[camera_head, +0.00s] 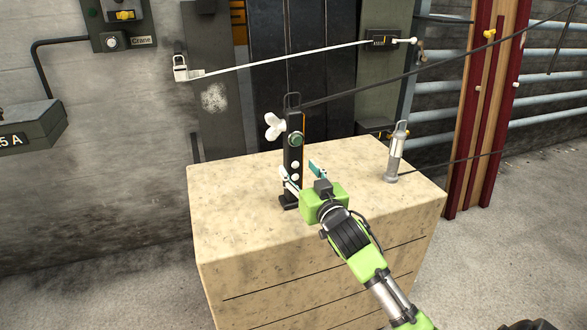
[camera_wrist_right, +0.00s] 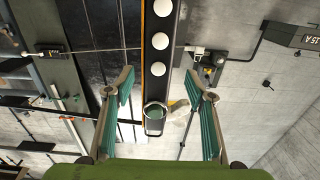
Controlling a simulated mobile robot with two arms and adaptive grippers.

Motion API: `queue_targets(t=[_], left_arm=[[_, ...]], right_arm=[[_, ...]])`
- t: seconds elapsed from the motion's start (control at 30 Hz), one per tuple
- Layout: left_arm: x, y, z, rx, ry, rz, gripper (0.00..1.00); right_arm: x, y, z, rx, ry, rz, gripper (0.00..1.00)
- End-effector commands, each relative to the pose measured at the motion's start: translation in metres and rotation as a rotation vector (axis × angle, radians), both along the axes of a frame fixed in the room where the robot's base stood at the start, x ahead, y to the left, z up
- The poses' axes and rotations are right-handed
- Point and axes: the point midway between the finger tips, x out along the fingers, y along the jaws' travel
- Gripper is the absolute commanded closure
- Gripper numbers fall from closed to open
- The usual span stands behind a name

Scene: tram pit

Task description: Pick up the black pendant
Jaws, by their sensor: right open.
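In the right wrist view the pendant (camera_wrist_right: 159,55) runs between the two open teal-padded fingers (camera_wrist_right: 161,76), with a visible gap on each side. I cannot tell any contact. My left gripper is not in view.
The wooden block (camera_head: 235,190) carries a grey metal cylinder with a loop (camera_head: 396,155) at its right. A dark cable (camera_head: 430,73) runs from the pendant's top to the upper right. A white rod (camera_head: 280,58) spans the wall behind. The block's left top is clear.

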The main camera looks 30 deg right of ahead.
Motion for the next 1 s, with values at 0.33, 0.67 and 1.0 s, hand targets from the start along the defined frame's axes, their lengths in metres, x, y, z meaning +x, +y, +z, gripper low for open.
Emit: queue_targets(t=[0.33, 0.67, 1.0], left_arm=[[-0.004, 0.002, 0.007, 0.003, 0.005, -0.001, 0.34], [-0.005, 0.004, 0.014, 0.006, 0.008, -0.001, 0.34], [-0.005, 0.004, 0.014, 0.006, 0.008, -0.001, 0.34]], right_arm=[[0.026, -0.007, 0.003, 0.000, 0.000, 0.000, 0.50], [0.060, -0.016, 0.002, 0.000, 0.001, -0.001, 0.50], [0.061, -0.016, 0.001, -0.001, 0.001, 0.000, 0.66]])
